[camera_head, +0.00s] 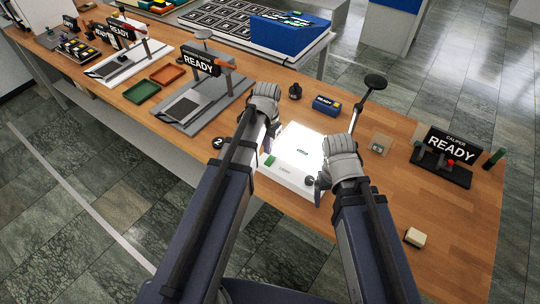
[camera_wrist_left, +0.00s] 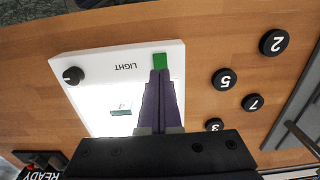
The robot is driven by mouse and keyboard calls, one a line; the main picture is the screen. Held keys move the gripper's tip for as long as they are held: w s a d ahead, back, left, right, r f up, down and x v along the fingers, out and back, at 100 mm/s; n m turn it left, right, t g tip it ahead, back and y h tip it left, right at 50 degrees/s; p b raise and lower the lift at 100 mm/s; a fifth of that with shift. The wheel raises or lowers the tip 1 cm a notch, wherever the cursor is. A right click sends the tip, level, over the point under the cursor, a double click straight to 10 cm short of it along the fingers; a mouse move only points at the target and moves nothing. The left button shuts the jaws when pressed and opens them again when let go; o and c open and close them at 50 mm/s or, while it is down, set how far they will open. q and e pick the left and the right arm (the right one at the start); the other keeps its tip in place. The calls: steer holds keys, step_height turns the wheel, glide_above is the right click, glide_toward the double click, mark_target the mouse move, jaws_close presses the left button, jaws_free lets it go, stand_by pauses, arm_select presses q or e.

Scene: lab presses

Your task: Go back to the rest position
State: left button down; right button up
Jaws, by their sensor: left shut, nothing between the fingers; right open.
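My left gripper (camera_head: 270,140) is over the left side of a white light box (camera_head: 292,179). In the left wrist view its two dark fingers (camera_wrist_left: 160,78) are together with nothing between them. Their tips are at the green button (camera_wrist_left: 161,60) on the box's edge; I cannot tell whether they touch it. The box's panel glows bright white, with a small pale item on it and a black knob (camera_wrist_left: 73,76) at one corner. My right gripper (camera_head: 319,188) is open by the box's right edge, its fingers partly hidden by my arm.
Numbered black discs (camera_wrist_left: 224,78) lie beside the box. A grey press (camera_head: 190,105) stands to the left, near green (camera_head: 142,91) and orange trays (camera_head: 168,74). A lamp stand (camera_head: 375,82) rises behind; a caliper station (camera_head: 442,165) and a beige block (camera_head: 415,237) are at right.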

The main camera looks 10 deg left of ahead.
steer(key=shift+r+p, duration=0.4)
steer(key=shift+r, duration=0.3)
